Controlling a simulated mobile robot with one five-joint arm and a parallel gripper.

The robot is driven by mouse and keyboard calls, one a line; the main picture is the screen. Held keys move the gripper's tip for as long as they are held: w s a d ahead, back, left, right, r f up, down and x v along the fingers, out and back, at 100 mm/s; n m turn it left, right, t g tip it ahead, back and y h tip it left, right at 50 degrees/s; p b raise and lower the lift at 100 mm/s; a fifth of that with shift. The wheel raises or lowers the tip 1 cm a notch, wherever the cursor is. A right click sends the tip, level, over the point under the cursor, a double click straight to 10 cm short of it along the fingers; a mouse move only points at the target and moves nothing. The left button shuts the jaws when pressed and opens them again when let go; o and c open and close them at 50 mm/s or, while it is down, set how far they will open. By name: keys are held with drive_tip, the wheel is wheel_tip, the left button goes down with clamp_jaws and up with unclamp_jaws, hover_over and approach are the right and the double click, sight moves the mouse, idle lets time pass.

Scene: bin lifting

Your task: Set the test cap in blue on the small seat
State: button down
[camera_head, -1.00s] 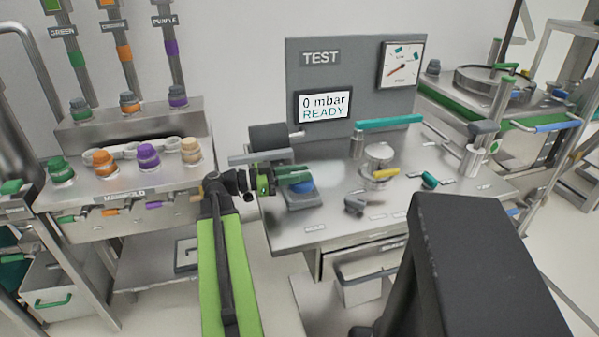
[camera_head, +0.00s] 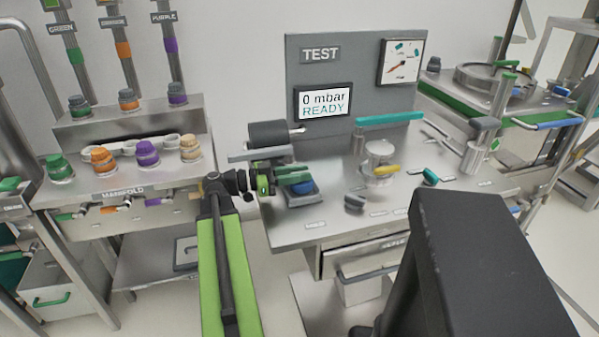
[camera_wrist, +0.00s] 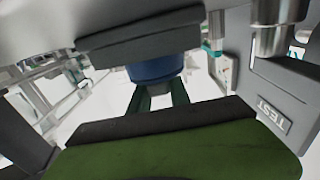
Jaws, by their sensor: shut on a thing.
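The blue test cap (camera_head: 304,187) is at the left front of the test bench, directly by a small grey block (camera_head: 306,200) that looks like the small seat. My gripper (camera_head: 292,177) reaches in from the left with its green fingers shut on the cap. The cap's underside is partly hidden, so I cannot tell whether it touches the block. In the wrist view the blue cap (camera_wrist: 158,68) sits at the far ends of the dark green fingers (camera_wrist: 157,95), under a dark grey bar.
A black roller on a grey bracket (camera_head: 268,145) stands just above and behind my gripper. The panel screen (camera_head: 323,104) reads 0 mbar READY. Capped manifold (camera_head: 125,190) at left.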

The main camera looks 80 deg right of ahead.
drive_tip(key=shift+f+b, duration=0.6)
drive_tip(key=shift+f, duration=0.1)
drive_tip(key=c, duration=1.1)
unclamp_jaws()
drive_tip(key=shift+o, duration=0.5)
drive_tip(key=o, duration=0.4)
drive_tip(key=shift+s, duration=0.1)
wheel_tip(320, 180, up, 9)
drive_tip(key=p, duration=0.9)
drive_tip(key=shift+r, duration=0.15)
